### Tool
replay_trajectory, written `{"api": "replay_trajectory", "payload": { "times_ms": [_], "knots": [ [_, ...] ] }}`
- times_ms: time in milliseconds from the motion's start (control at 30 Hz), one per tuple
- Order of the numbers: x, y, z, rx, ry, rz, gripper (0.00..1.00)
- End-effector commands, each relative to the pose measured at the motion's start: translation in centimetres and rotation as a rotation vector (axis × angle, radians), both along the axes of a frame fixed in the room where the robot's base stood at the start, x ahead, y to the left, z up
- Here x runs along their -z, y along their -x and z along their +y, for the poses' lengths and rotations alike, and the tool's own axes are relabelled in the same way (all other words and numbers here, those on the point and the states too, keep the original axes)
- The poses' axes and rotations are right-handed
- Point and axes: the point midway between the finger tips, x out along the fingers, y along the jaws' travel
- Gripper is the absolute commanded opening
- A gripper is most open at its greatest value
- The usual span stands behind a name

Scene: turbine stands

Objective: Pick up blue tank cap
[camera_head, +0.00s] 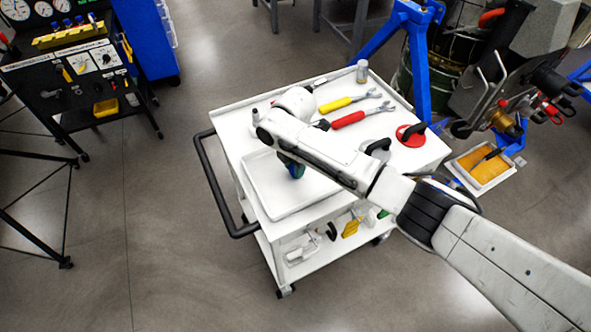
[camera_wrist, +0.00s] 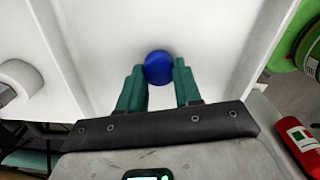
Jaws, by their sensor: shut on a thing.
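The blue tank cap (camera_wrist: 158,67) is a round blue piece between the tips of my gripper (camera_wrist: 160,84) in the wrist view. The two green fingers are shut on its sides. In the head view my gripper (camera_head: 291,169) points down over the white tray on the cart, and my arm hides much of it. A bit of blue shows at the fingers there. I cannot tell whether the cap touches the tray surface or is above it.
The white cart (camera_head: 228,115) has a black handle (camera_head: 213,190) on its left. On its top lie a yellow-handled tool (camera_head: 336,104), a red-handled tool (camera_head: 349,120), a red cap with black handle (camera_head: 411,134) and a small metal cylinder (camera_head: 362,71). Blue stand legs are behind.

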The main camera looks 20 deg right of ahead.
Motion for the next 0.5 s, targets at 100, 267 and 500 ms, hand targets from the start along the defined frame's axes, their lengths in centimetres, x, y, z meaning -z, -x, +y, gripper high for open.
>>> {"api": "replay_trajectory", "payload": {
  "times_ms": [100,267,500],
  "knots": [
    [-0.01,0.00,-0.01,0.000,0.000,0.000,0.00],
    [-0.02,-0.01,-0.01,0.000,0.000,0.000,0.00],
    [-0.88,-0.05,0.03,0.000,-0.001,-0.002,0.00]
  ]
}}
